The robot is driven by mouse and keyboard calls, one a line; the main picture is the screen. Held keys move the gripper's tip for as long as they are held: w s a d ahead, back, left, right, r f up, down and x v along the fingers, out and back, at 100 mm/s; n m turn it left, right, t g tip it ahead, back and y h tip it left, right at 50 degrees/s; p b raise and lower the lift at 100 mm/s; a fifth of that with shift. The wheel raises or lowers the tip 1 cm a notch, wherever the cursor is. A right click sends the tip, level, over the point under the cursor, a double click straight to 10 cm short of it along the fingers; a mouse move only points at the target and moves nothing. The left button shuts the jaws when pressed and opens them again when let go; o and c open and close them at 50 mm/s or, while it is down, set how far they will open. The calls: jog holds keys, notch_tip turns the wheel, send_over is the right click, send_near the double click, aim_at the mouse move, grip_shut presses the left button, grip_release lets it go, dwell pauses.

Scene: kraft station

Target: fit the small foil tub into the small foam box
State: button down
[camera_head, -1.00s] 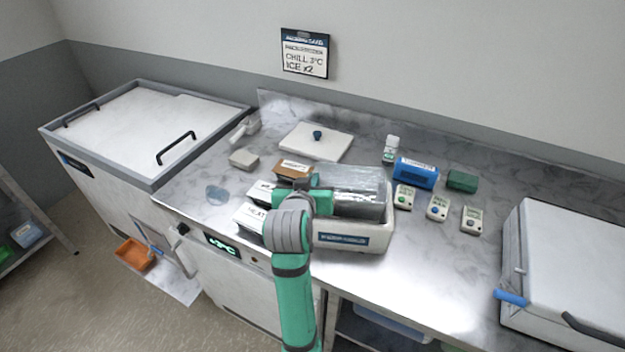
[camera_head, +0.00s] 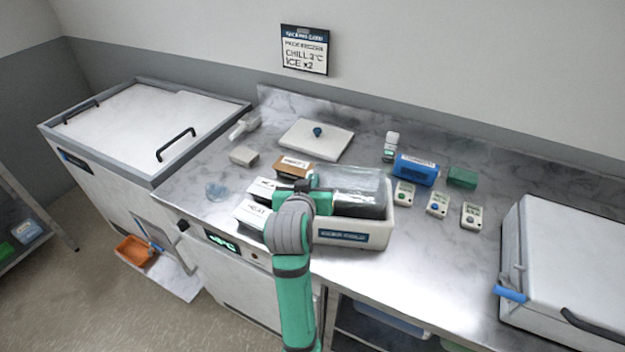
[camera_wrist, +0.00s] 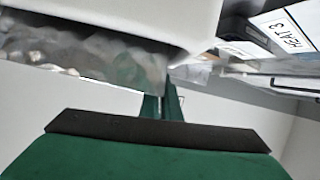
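The small foam box (camera_head: 376,233) is white with a blue label and stands at the middle of the counter. My gripper (camera_head: 318,197) reaches over the box's left side to the tub's left edge. In the wrist view, the gripper's fingers (camera_wrist: 161,106) are close together at the edge of the shiny foil (camera_wrist: 130,75). The fingertips are partly hidden by the foil.
Labelled cartons (camera_head: 256,214) stand left of the box, one brown-topped carton (camera_head: 295,166) behind. Right are small loggers (camera_head: 437,204), a blue pack (camera_head: 416,170) and a large white chest (camera_head: 570,270). The front right counter is clear.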

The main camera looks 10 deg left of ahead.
jog(key=c, duration=1.5)
grip_release()
jog(key=shift+c, duration=0.2)
jog(key=shift+r, duration=4.45)
jog(key=shift+a, duration=0.1)
